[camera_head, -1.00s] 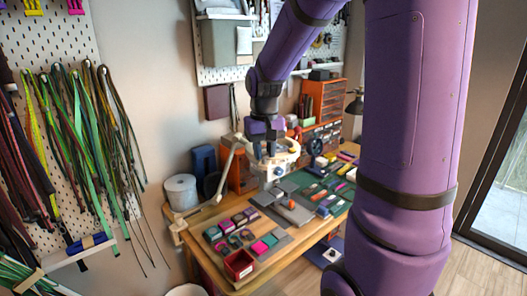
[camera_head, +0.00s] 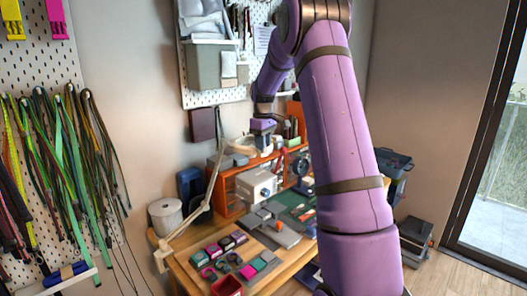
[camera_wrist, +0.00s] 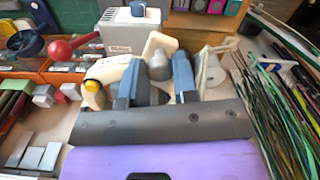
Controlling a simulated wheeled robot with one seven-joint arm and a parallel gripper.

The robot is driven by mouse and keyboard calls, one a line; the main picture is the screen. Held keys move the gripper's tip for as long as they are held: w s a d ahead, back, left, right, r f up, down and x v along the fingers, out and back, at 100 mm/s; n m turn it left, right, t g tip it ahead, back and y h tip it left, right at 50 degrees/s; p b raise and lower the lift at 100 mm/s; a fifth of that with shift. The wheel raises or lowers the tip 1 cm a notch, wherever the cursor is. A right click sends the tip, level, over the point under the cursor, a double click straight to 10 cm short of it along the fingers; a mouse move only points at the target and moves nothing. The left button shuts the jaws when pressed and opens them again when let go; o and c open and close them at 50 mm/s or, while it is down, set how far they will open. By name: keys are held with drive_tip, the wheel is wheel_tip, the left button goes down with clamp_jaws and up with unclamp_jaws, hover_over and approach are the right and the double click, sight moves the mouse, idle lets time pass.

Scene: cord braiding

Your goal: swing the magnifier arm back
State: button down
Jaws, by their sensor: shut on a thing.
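The magnifier's jointed cream arm (camera_head: 211,188) rises from its clamp at the table's left edge. Its head is at my gripper (camera_head: 263,136), above the orange drawer units at the back of the table. In the wrist view the cream magnifier head (camera_wrist: 108,72), with a yellow button, lies beside and behind the fingers. My gripper (camera_wrist: 157,66) has its two blue-grey fingers closed around a grey knob on the magnifier.
A white box (camera_head: 257,185) stands on the table in front of the orange drawers (camera_head: 246,178). A white spool (camera_head: 166,216) stands at the left. Cords (camera_head: 75,150) hang on the left pegboard. A red box (camera_head: 228,287) sits at the front edge.

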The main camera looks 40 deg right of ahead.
drive_tip(key=shift+n, duration=0.7)
drive_tip(key=shift+w+d, duration=0.45)
drive_tip(key=shift+w, duration=0.35)
drive_tip(key=shift+w+d, duration=0.4)
drive_tip(key=shift+w, duration=0.4)
drive_tip(key=shift+w+d, duration=0.45)
drive_tip(key=shift+w, duration=0.35)
drive_tip(key=c, duration=0.9)
unclamp_jaws()
drive_tip(key=shift+r, duration=0.15)
wheel_tip(320, 180, up, 11)
drive_tip(key=shift+f, duration=0.2)
